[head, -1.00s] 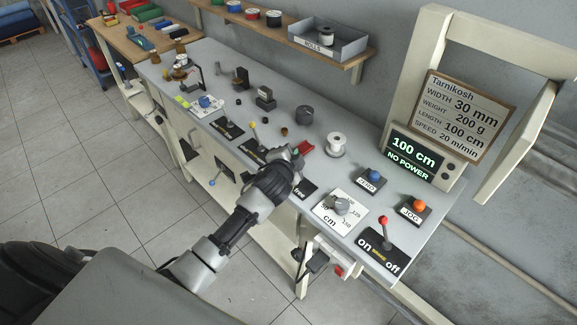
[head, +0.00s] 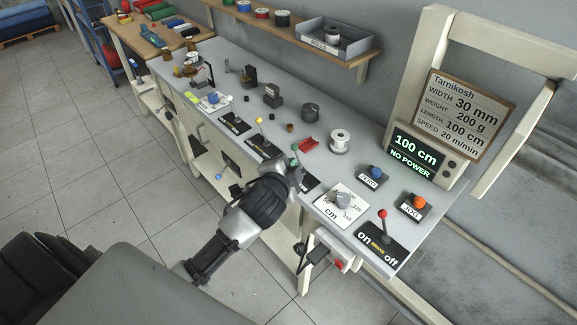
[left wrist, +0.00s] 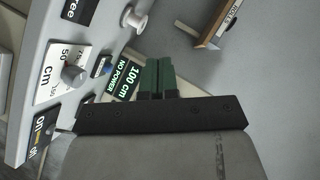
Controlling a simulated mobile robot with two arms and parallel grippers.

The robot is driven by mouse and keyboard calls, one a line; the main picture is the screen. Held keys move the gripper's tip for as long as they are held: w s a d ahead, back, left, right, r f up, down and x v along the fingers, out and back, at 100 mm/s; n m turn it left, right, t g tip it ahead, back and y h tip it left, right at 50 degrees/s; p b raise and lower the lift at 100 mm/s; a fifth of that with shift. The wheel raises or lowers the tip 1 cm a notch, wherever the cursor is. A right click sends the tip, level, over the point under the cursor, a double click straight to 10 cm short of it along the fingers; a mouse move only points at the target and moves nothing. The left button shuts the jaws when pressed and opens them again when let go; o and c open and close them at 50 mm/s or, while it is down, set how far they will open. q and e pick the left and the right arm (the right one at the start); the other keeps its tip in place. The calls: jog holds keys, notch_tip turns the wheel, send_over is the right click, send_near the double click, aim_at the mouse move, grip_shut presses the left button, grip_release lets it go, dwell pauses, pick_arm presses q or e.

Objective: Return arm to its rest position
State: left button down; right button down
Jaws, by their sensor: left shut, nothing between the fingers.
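My left arm comes in from the lower left in the head view. Its gripper (head: 297,161) is at the front edge of the grey workbench (head: 330,185), near a black plate partly hidden by the arm. In the left wrist view the two green fingertips (left wrist: 158,77) lie side by side, shut and empty. Beyond them is the display (left wrist: 124,80) reading 100 cm, NO POWER, which also shows in the head view (head: 418,152). My right gripper is not in view.
On the bench stand a red-knobbed on/off lever (head: 383,228), a cm dial (head: 342,200), a blue ZERO button (head: 376,171), an orange JOG button (head: 416,202), a white spool (head: 340,141) and a red part (head: 306,144). The floor (head: 95,180) left of the bench is clear.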

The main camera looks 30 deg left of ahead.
pick_arm(q)
jog(key=shift+a, duration=0.1)
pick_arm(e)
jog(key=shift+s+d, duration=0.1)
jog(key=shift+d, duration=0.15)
